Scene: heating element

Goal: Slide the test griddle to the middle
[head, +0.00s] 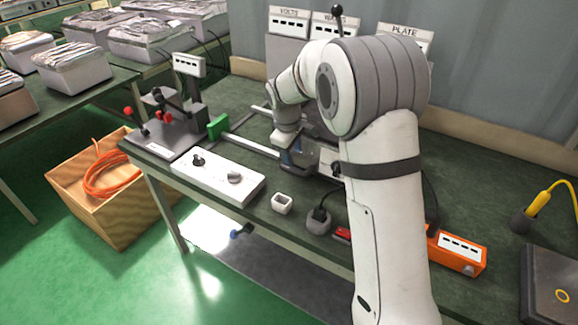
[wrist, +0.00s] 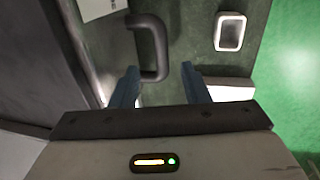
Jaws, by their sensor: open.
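My gripper (wrist: 159,72) is open, with its two blue fingers apart. A dark U-shaped handle (wrist: 157,42) shows just ahead of and between the fingertips in the wrist view, nearer the left finger. The handle appears to belong to the test griddle, the dark grey body (wrist: 35,45) at left, but I cannot be sure where they join. I cannot tell whether a finger touches the handle. In the head view my gripper (head: 297,158) is low over the bench beside pale rails (head: 250,145). My arm hides most of the griddle there.
A small white square cup (head: 282,204) and a white knob panel (head: 218,178) sit at the bench's front edge. A green block (head: 217,127) stands by the rails' left end. A grey plug device (head: 318,220) and an orange box (head: 456,252) lie to the right.

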